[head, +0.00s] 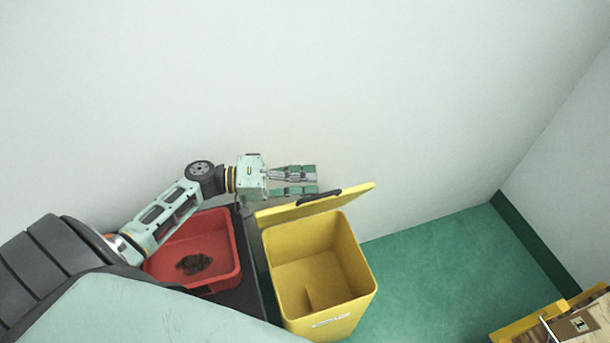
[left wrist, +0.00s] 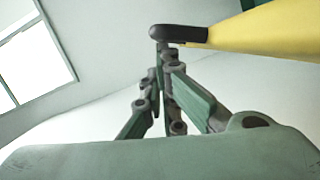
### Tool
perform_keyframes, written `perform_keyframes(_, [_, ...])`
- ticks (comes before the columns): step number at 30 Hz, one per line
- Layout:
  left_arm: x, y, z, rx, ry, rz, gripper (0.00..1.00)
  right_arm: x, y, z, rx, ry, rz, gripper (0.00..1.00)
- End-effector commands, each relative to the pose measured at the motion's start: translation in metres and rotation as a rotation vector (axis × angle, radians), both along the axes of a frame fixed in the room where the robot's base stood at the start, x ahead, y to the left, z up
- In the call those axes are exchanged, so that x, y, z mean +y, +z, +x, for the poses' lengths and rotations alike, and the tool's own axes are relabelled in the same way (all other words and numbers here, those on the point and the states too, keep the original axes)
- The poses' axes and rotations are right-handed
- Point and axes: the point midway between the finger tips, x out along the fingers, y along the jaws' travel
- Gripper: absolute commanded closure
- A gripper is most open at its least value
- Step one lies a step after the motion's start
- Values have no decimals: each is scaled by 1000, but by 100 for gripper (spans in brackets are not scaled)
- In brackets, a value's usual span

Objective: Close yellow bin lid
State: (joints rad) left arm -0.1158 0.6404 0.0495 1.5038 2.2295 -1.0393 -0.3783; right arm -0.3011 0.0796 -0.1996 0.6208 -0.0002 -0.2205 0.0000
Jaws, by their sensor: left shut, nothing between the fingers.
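The yellow bin (head: 325,270) stands on the green floor with a white label on its front, and its inside shows empty. Its yellow lid (head: 350,195) is open, raised along the back edge near the wall, with a dark handle (head: 318,196) on its edge. My left gripper (head: 316,181) is just behind the lid, close to the handle, shut and empty. In the left wrist view the lid (left wrist: 270,32) and its dark handle (left wrist: 178,33) are right by the fingertips; I cannot tell whether they touch. My right gripper is not in view.
A red tray (head: 228,235) with a dark lump in it sits on a dark surface left of the bin. A pale wall rises close behind. Green floor (head: 430,260) is free to the right. A yellow-edged wooden object (head: 580,322) is at the lower right.

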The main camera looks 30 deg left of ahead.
Motion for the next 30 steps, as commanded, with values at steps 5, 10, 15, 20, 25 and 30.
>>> perform_keyframes(5, [-15,-9,-14,-33,0,35,100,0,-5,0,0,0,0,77])
perform_keyframes(10, [-42,-27,-38,-103,-1,112,100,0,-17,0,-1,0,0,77])
perform_keyframes(15, [-75,-59,-68,-199,0,220,100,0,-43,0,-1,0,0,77])
perform_keyframes(20, [-103,-92,-92,-288,0,320,100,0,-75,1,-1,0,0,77])
perform_keyframes(25, [-124,-123,-111,-367,1,410,100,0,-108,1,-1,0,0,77])
perform_keyframes(30, [-139,-148,-124,-419,0,469,100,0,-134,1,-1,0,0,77])
